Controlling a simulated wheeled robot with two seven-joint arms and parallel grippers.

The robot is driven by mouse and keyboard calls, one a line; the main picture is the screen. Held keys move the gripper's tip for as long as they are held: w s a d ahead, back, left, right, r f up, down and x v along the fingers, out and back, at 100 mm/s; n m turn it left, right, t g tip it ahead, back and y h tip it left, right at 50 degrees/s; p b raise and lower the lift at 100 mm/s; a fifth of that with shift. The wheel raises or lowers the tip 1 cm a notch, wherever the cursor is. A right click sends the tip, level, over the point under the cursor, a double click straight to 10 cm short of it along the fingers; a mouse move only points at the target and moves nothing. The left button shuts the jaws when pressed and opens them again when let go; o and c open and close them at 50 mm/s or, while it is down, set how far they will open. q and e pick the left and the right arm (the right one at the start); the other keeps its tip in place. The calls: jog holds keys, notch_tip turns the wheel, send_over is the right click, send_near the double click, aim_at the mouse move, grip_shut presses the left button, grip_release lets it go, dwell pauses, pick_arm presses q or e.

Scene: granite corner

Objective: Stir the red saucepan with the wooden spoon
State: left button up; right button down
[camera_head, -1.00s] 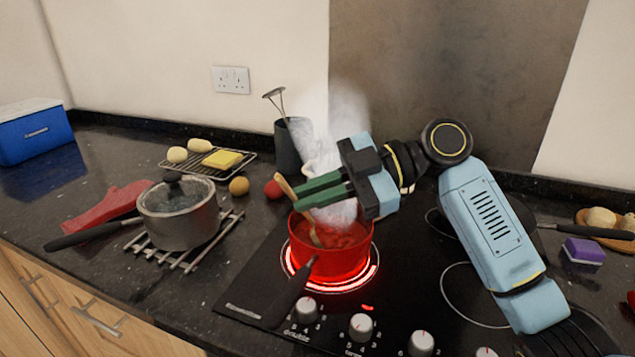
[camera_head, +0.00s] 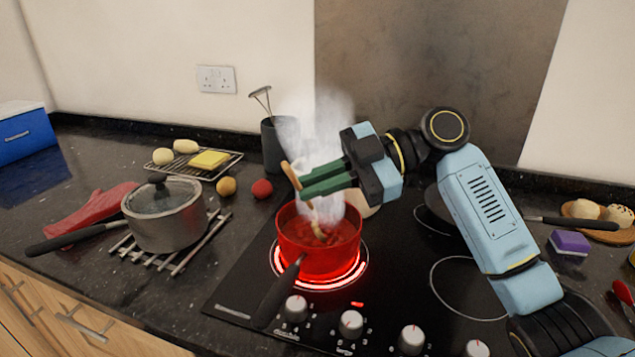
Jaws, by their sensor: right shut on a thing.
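The red saucepan (camera_head: 319,257) sits on a glowing red ring of the black hob, its dark handle pointing to the front left. It holds red contents, and steam rises above it. My right gripper (camera_head: 303,180) comes in from the right above the pan, its green fingers shut on the wooden spoon (camera_head: 290,176). The spoon's handle top sticks out past the fingertips, and its lower end is down in the pan's contents. Part of the spoon is hidden by the fingers and steam. My left gripper is not in view.
A lidded grey saucepan (camera_head: 165,222) stands on a metal trivet at left, by a red oven mitt (camera_head: 88,212). A dark utensil pot (camera_head: 276,146) stands behind the hob. A cooling rack holds a yellow block (camera_head: 209,159). A purple sponge (camera_head: 570,242) lies at right.

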jog(key=s+r+p, duration=0.2)
jog(key=r+p, duration=0.2)
jog(key=r, duration=0.2)
jog(key=s+a+r+p, duration=0.1)
jog(key=s+r+p, duration=0.1)
jog(key=r+p, duration=0.2)
notch_tip(320, 180, up, 3)
jog(key=shift+s+a+r, duration=0.15)
jog(key=shift+s+a, duration=0.15)
jog(key=shift+s, duration=0.1)
dwell(1.1)
